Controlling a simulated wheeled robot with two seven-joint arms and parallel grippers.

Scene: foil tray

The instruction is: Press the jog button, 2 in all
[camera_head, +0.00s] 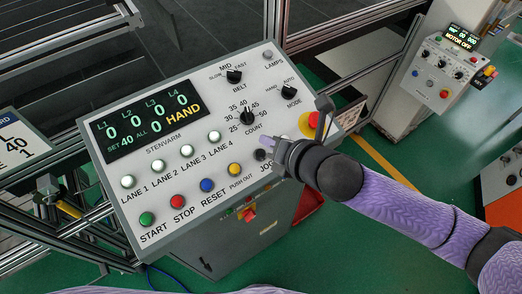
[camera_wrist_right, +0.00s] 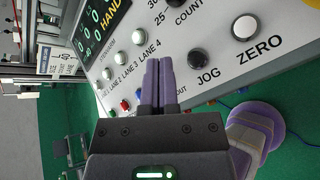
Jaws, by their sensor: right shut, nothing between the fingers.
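The black round jog button (camera_head: 260,155) sits at the lower right of the sloped control panel (camera_head: 190,185), above its JOG label, which my gripper partly covers. My right gripper (camera_head: 268,143) is shut and empty, with its purple fingertips close beside the button. In the right wrist view, the fingertips (camera_wrist_right: 158,62) point at the panel to the left of the jog button (camera_wrist_right: 197,60), apart from it in the picture. I cannot tell how high they are above the panel. My left gripper is not in view.
The display (camera_head: 148,117) reads zeros, SET 40 and HAND. A red stop knob (camera_head: 309,122) on yellow and the count dial (camera_head: 247,117) are near my right gripper. The white zero button (camera_wrist_right: 245,27) is beside jog. Yellow push-out (camera_head: 234,169) and blue reset (camera_head: 207,185) buttons lie left.

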